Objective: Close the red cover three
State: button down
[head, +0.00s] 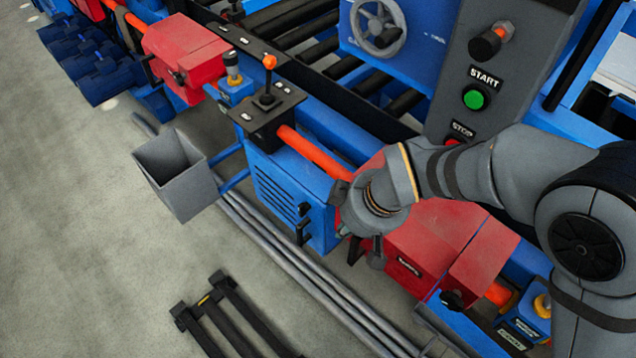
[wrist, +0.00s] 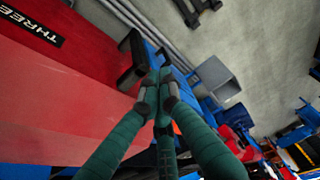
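The red cover three (head: 430,235) sits on the blue machine at the lower middle right of the head view, partly hidden behind my arm. In the wrist view its red surface (wrist: 70,95) fills the left side, with a black "THREE" label at the top left. I cannot tell for sure how far it is open. My gripper (head: 376,258) is at the cover's left end. In the wrist view the fingertips of my gripper (wrist: 157,84) are together, with nothing clearly held, beside the red surface.
A black handle (wrist: 132,58) lies close beyond my fingertips. A grey bin (head: 178,175), a lever with an orange knob (head: 268,63) and another red cover (head: 187,55) are to the left. The START/STOP panel (head: 490,75) stands above my arm.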

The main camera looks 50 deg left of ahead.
notch_tip(320, 180, up, 10)
jog(key=shift+f+p, duration=0.2)
jog(key=shift+p, duration=0.15)
jog(key=shift+a, duration=0.15)
notch_tip(320, 180, down, 10)
jog(key=shift+d+r+b, duration=0.2)
jog(key=shift+d+b, duration=0.15)
jog(key=shift+d, duration=0.05)
dwell(0.4)
